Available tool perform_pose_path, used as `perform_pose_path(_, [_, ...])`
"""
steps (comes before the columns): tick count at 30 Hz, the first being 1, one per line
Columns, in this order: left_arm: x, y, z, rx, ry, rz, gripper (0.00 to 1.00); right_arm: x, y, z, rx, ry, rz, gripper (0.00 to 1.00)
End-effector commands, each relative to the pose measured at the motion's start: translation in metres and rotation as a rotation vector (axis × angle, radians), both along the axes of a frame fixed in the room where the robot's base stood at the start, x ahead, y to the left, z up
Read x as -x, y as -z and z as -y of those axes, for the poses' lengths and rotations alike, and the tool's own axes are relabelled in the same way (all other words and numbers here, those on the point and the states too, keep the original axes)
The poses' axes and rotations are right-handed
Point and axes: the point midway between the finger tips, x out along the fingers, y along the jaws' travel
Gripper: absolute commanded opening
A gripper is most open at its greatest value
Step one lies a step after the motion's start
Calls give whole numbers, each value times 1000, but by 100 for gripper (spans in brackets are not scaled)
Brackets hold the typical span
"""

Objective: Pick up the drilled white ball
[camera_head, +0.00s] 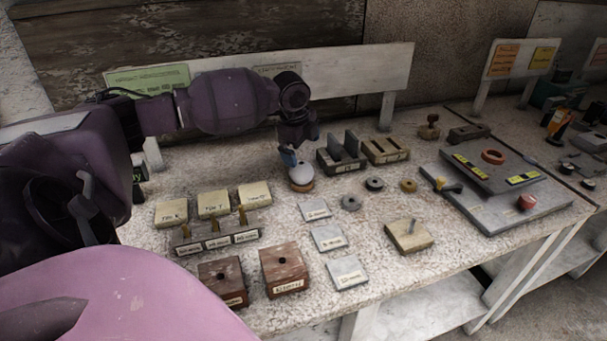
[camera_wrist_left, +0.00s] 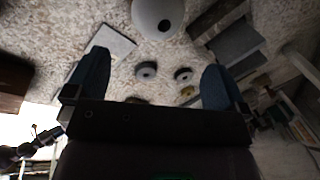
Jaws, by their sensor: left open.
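The drilled white ball (camera_head: 302,175) sits on a small orange-brown ring base (camera_head: 301,187) on the speckled bench. In the left wrist view the ball (camera_wrist_left: 157,14) is at the top edge, partly cut off, with its dark hole showing. My left gripper (camera_head: 290,157) is at the ball's upper left in the head view, pointing down. One blue finger overlaps the ball's edge there; I cannot tell if it touches. My right gripper is not in view.
A dark slotted block (camera_head: 341,160) stands close right of the ball. Grey rings (camera_head: 351,203), flat grey plates (camera_head: 328,238) and labelled wooden blocks (camera_head: 285,272) lie nearer the front. A grey board (camera_head: 480,200) fills the right. A white rail (camera_head: 345,72) runs behind.

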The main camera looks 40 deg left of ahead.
Motion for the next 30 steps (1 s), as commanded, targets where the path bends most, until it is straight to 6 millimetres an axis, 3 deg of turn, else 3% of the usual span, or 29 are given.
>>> perform_pose_path(6, [-7, 33, -1, 2, -2, -4, 100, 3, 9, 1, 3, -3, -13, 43])
perform_pose_path(14, [-10, 49, -4, -1, 0, -2, 100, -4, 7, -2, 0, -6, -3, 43])
perform_pose_path(24, [-14, 91, -14, 2, -1, -3, 100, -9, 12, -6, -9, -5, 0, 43])
perform_pose_path(30, [-16, 94, -14, 0, 0, 2, 100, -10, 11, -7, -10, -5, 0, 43])
